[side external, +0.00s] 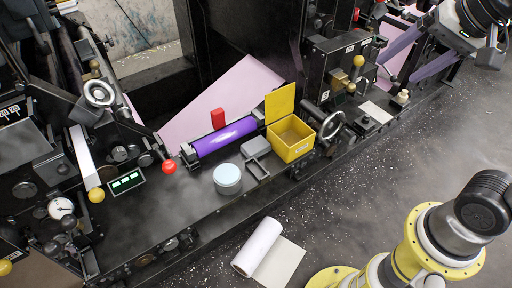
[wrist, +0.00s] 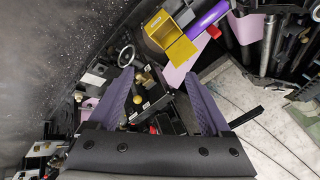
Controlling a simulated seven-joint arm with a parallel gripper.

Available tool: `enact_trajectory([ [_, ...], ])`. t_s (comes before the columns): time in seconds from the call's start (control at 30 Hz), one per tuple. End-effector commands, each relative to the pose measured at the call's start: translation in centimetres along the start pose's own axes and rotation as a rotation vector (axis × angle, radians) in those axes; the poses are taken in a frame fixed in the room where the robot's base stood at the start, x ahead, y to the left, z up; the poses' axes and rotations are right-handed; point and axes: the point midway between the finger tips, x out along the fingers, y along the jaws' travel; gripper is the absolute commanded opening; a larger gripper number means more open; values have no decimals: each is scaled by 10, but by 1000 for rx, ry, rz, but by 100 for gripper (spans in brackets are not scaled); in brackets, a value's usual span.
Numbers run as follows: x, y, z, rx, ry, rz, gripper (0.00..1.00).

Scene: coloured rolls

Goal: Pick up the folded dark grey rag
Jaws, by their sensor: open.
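My gripper (side external: 398,68) has two purple fingers and is at the upper right of the side view, over the right part of the black machine. It is open, and nothing shows between its fingers. It also shows open in the wrist view (wrist: 160,74). A small flat grey piece (side external: 257,146) lies on the machine's ledge, left of the yellow box; it may be the folded rag, but it is too small to tell. It is well to the left of my gripper and apart from it.
The open yellow box (side external: 291,145) and a purple roll (side external: 225,137) flank the grey piece. A round pale blue tin (side external: 228,179) stands in front. A red block (side external: 218,118) is behind the roll. A handwheel (side external: 331,126) juts out nearby. A white roll (side external: 258,246) lies on the floor.

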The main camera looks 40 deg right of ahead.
Motion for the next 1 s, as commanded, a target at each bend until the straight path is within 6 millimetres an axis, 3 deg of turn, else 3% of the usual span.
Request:
enact_trajectory([
  [0.1,15,-43,-27,202,-33,26,82],
  [0.27,51,-94,-53,430,-69,75,82],
  [0.5,133,-156,-69,675,-109,180,82],
  [0.77,251,-195,-50,793,-139,324,82],
  [0.9,312,-197,-26,766,-159,402,82],
  [1.0,344,-191,-8,743,-171,453,82],
])
